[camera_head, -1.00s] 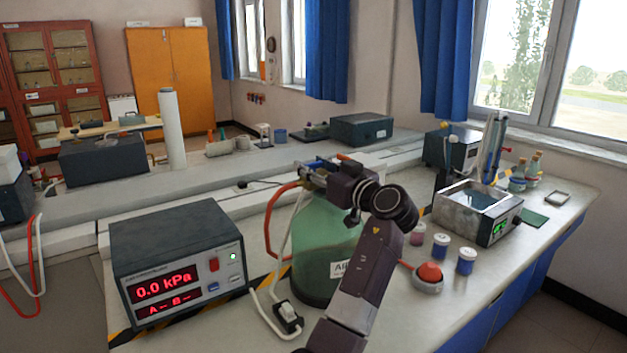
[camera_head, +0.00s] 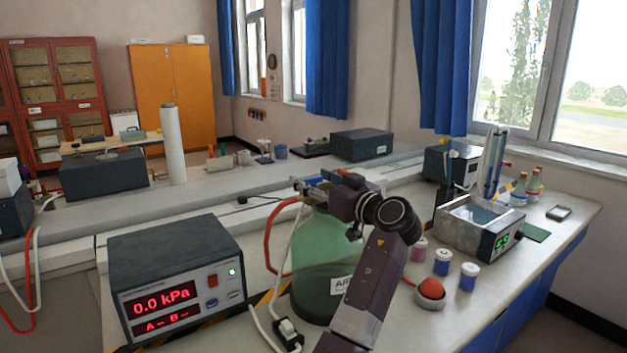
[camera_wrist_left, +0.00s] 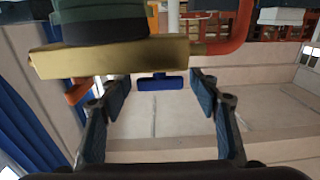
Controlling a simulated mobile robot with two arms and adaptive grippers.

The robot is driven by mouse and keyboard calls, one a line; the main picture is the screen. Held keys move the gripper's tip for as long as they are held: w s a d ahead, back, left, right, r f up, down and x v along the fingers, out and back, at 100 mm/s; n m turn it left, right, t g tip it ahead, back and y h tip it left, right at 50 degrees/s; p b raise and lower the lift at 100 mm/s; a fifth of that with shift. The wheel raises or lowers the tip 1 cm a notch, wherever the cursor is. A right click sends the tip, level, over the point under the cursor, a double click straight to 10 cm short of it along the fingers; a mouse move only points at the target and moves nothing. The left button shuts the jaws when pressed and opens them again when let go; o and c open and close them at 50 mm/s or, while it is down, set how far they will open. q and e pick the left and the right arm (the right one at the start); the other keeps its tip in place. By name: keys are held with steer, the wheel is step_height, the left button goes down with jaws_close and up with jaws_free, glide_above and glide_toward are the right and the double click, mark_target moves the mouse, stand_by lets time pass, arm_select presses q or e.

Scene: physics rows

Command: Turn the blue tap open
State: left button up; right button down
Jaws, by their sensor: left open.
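The blue tap (camera_wrist_left: 162,82) has a T-shaped handle and shows in the left wrist view below a brass block (camera_wrist_left: 110,58). A little of its blue also shows in the head view, mostly hidden behind my gripper at the top of a green glass bottle (camera_head: 325,245). My left gripper (camera_wrist_left: 160,98) is open, and its fingertips stand on either side of the blue handle with a gap on each side. I cannot tell how near the handle is in depth. An orange handle (camera_wrist_left: 78,92) is at the block's left. My right gripper is not in view.
A pressure box (camera_head: 175,275) reading 0.0 kPa stands left of the bottle. A red hose (camera_head: 270,240) and white cable run beside it. Small jars (camera_head: 442,262), a red push button (camera_head: 431,290) and a metal bath (camera_head: 475,228) stand to the right.

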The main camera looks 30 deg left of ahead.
arm_select(q)
steer(key=shift+d, duration=0.15)
steer(key=v, duration=1.1)
steer(key=shift+s+d, duration=0.15)
steer(key=shift+d, duration=0.2)
steer(key=shift+f, duration=0.1)
